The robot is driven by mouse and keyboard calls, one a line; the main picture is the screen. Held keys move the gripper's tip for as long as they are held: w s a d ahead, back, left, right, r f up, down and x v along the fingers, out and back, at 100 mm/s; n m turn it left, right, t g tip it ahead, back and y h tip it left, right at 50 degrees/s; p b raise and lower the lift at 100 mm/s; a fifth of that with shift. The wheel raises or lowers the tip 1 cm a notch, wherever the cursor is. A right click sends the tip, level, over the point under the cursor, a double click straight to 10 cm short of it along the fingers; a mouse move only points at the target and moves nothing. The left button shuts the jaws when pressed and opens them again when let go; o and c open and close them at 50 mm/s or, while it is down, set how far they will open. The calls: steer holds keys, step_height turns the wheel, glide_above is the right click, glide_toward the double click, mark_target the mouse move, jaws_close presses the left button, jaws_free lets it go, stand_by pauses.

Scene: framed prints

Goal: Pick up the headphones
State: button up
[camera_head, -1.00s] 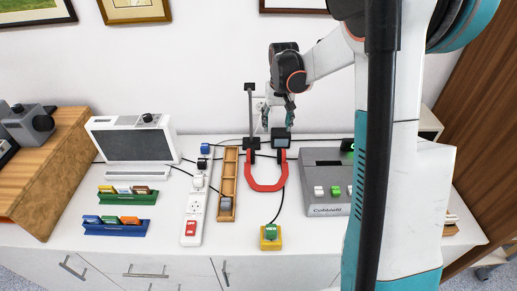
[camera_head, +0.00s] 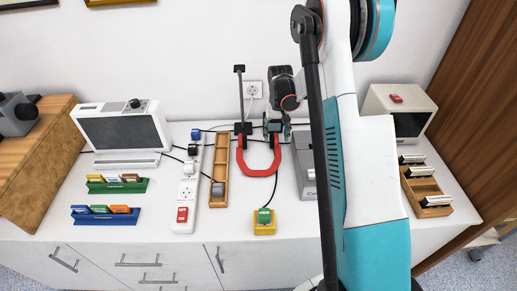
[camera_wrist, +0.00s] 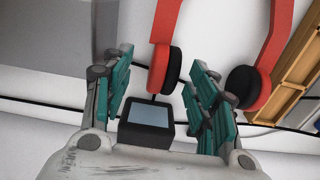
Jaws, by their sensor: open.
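The red headphones (camera_head: 258,170) with black ear cups lie on the white cabinet top in the head view, band toward the front. My gripper (camera_head: 281,126) is low at their right ear cup, partly hidden by my arm. In the wrist view the headphones (camera_wrist: 167,22) show at the top. Their near ear cup appears between the teal fingertips of my open gripper (camera_wrist: 160,62); contact cannot be told. The other ear cup lies outside the right finger. A small dark box with a grey screen (camera_wrist: 149,116) sits between the finger bases.
A wooden tray (camera_head: 220,176) and a white power strip (camera_head: 187,192) lie left of the headphones. A yellow block with a green button (camera_head: 264,222) stands in front. A grey box (camera_head: 306,178) is close on the right. A thin black stand (camera_head: 240,95) rises behind.

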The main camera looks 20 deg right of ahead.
steer(key=shift+a+f+b, duration=0.15)
steer(key=shift+f+b, duration=0.45)
steer(key=shift+f, duration=0.8)
steer(key=shift+a+f+b, duration=0.15)
steer(key=shift+f+b, duration=0.45)
steer(key=shift+f, duration=0.75)
steer(key=shift+r, duration=0.1)
steer(key=shift+c, duration=0.3)
jaws_close()
